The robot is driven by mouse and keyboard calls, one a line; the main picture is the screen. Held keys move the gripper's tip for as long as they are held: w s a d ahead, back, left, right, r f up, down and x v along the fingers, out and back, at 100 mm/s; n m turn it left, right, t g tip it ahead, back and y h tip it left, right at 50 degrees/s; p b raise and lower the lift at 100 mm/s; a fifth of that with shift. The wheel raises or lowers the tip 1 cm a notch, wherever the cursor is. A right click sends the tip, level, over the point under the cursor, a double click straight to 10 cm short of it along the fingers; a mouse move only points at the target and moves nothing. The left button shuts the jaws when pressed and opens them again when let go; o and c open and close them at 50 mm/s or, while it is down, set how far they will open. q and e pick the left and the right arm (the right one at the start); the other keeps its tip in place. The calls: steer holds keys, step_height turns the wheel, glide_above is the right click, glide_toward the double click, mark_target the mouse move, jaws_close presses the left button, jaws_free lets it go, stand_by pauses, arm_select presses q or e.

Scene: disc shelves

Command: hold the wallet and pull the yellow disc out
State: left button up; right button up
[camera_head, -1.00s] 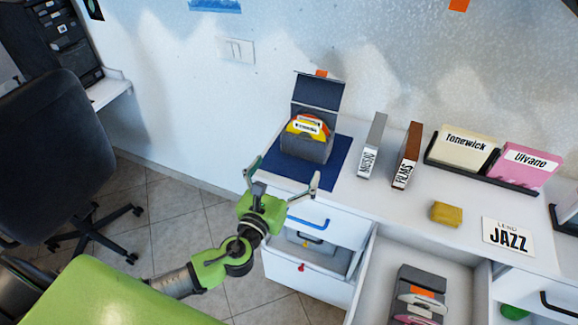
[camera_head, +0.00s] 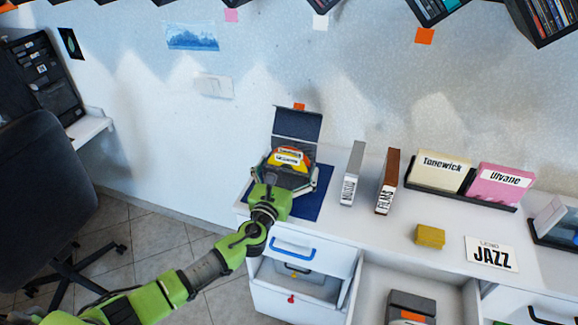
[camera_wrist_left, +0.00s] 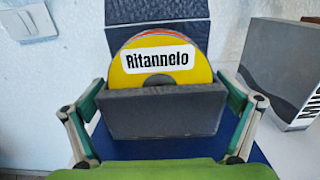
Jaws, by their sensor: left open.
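The wallet (camera_wrist_left: 165,112) is a dark grey open case standing on a blue mat (camera_head: 312,204), its lid raised at the back. The yellow disc (camera_wrist_left: 128,68) sticks up out of it with a white label reading "Ritannelo"; edges of other discs show just behind it. In the head view the yellow disc (camera_head: 274,161) shows low in the wallet, partly behind my gripper. My left gripper (camera_wrist_left: 165,130) is open, with one finger on each side of the wallet. I cannot tell whether the fingers touch it. My right gripper is not in view.
A grey box (camera_head: 352,173) and a brown box (camera_head: 387,181) stand to the right of the mat. Farther right are a yellow block (camera_head: 430,236), a "JAZZ" card (camera_head: 491,254) and disc holders. Open drawers (camera_head: 300,283) jut out below the counter.

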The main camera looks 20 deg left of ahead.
arm_select(q)
steer(key=shift+w, duration=0.15)
steer(key=c, duration=0.8)
steer(key=shift+c, duration=0.2)
steer(key=o, duration=0.8)
steer(key=shift+o, duration=0.2)
